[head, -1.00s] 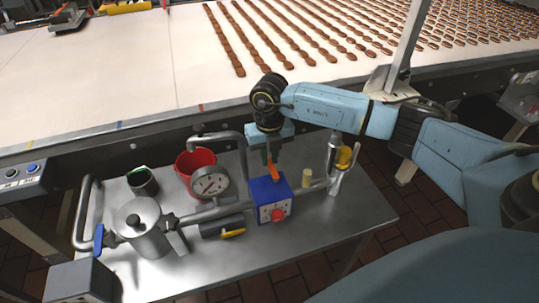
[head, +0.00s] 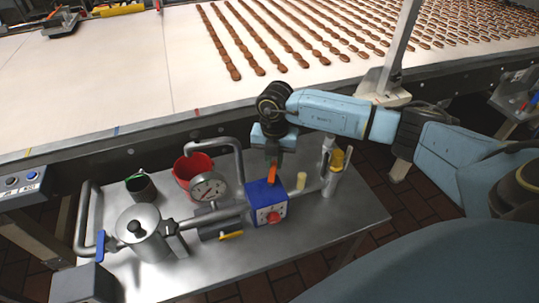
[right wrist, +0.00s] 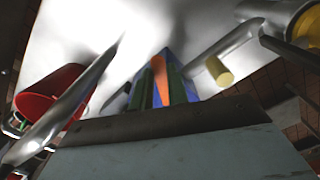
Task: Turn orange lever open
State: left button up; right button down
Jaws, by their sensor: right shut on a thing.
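The orange lever (head: 272,175) stands on top of a blue box (head: 252,196) with a red knob on its front, mounted on the pipework. My right gripper (head: 273,160) points down from above and is shut on the lever's upper part. In the right wrist view the lever (right wrist: 160,80) shows between dark green-edged shapes over the blue box (right wrist: 184,90); the exact finger contact is hard to make out. My left gripper is not in view.
A round gauge (head: 208,188), a lidded metal pot (head: 141,235) and a red bucket (head: 186,170) stand left of the box. A short yellow peg (head: 301,180) and a yellow-handled upright fitting (head: 332,170) are to its right. The metal table's (head: 355,215) right end is bare.

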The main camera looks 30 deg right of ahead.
jog(key=shift+s+d+r+m+p, duration=0.1)
jog(key=shift+s+d+m+p, duration=0.15)
jog(key=shift+s+m+p, duration=0.8)
jog(key=shift+s+d+f+m+p, duration=0.1)
jog(key=shift+s+d+m+p, duration=0.15)
jog(key=shift+m+p, duration=1.6)
jog(key=shift+s+d+r+m+p, duration=0.1)
jog(key=shift+s+d+m+p, duration=0.35)
jog(key=shift+m, duration=1.75)
jog(key=shift+s+a, duration=0.15)
jog(key=shift+s, duration=0.05)
jog(key=c, duration=1.4)
grip_release()
jog(key=shift+o, duration=0.2)
notch_tip(320, 180, up, 13)
jog(key=shift+r, duration=0.15)
